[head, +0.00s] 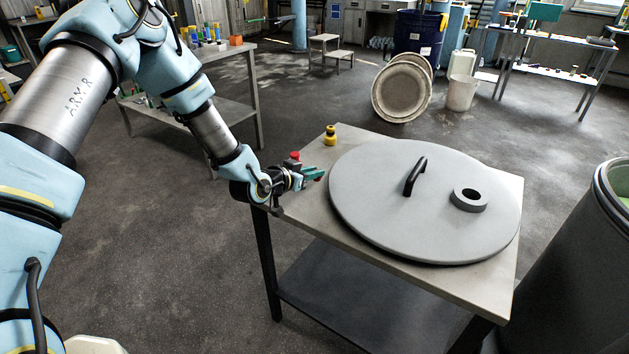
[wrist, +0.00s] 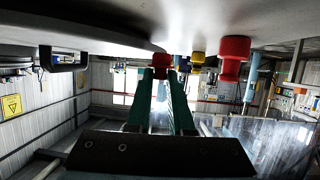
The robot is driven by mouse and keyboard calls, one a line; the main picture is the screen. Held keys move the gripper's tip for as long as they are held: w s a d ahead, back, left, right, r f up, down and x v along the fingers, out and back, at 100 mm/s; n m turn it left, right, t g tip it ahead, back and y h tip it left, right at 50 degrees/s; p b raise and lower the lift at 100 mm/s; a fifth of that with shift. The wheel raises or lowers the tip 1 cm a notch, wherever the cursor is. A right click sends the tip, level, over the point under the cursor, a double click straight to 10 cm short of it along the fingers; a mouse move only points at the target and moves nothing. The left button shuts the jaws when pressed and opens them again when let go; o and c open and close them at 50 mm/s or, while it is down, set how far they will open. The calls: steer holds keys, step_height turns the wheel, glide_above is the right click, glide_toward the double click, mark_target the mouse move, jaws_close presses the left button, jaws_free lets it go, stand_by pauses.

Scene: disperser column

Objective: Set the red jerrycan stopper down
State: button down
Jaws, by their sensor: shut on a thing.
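My gripper (head: 316,175) is low over the left part of the metal table, left of the large grey lid. Its teal fingers are shut on a small red stopper (wrist: 161,61), which shows between the fingertips in the wrist view. I cannot tell whether the stopper touches the tabletop. A second red piece (wrist: 235,52) stands on the table beside the gripper; its top (head: 295,155) shows behind the gripper in the head view.
The grey lid (head: 375,185), with a black handle (head: 415,176) and a dark ring (head: 468,199), covers most of the table. A yellow bottle-like piece (head: 330,136) stands at the far corner. Bare tabletop (head: 300,215) lies at the left and front. A grey drum (head: 570,265) stands right.

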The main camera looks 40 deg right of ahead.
mark_target(312, 193)
steer(key=shift+f+p, duration=0.35)
steer(key=shift+f, duration=1.45)
steer(key=shift+f, duration=0.2)
steer(key=c, duration=1.1)
jaws_free()
steer(key=shift+r, duration=0.15)
steer(key=shift+a+r, duration=0.1)
steer(key=shift+a, duration=0.05)
steer(key=b+v, duration=0.3)
steer(key=v, duration=0.8)
steer(key=shift+s+a+r+b, duration=0.1)
steer(key=shift+s+a+b, duration=0.05)
steer(key=shift+a+b, duration=0.2)
steer(key=shift+a, duration=0.1)
